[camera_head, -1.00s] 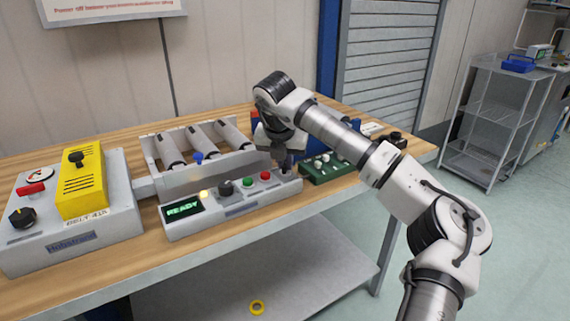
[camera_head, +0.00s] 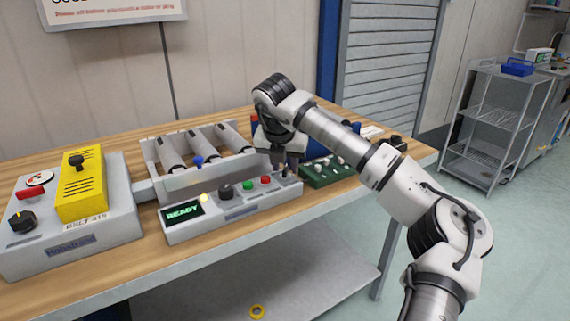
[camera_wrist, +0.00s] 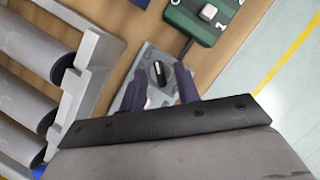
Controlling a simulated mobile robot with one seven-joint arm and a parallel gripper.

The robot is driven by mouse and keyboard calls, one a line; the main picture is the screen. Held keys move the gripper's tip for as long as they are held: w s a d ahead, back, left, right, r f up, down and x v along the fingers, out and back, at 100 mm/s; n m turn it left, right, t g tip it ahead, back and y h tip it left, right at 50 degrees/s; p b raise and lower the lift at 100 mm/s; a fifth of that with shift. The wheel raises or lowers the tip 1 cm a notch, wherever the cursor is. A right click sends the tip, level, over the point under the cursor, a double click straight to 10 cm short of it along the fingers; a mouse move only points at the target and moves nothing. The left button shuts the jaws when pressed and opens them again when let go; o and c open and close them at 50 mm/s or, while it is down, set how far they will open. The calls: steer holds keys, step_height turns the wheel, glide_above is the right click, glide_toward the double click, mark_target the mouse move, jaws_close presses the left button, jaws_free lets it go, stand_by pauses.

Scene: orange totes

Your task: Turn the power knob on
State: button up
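A black round knob with a white pointer line (camera_wrist: 160,73) sits at the end of a grey control panel (camera_wrist: 143,62) in the wrist view. In the head view the panel (camera_head: 235,215) lies on the bench, with a lit green READY display (camera_head: 181,211); its right end is partly hidden by my gripper (camera_head: 284,167). In the wrist view my gripper (camera_wrist: 160,88) is open, with its two dark fingers apart near either side of the knob. I cannot tell whether they touch it. Another black knob (camera_head: 22,217) is on the grey box at the far left.
A green box with white knobs (camera_head: 330,172) lies close to the right. Bare bench is in front.

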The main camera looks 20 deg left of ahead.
steer(key=v, duration=1.3)
steer(key=shift+r+b, duration=0.3)
steer(key=shift+b, duration=0.15)
steer(key=shift+s, duration=0.1)
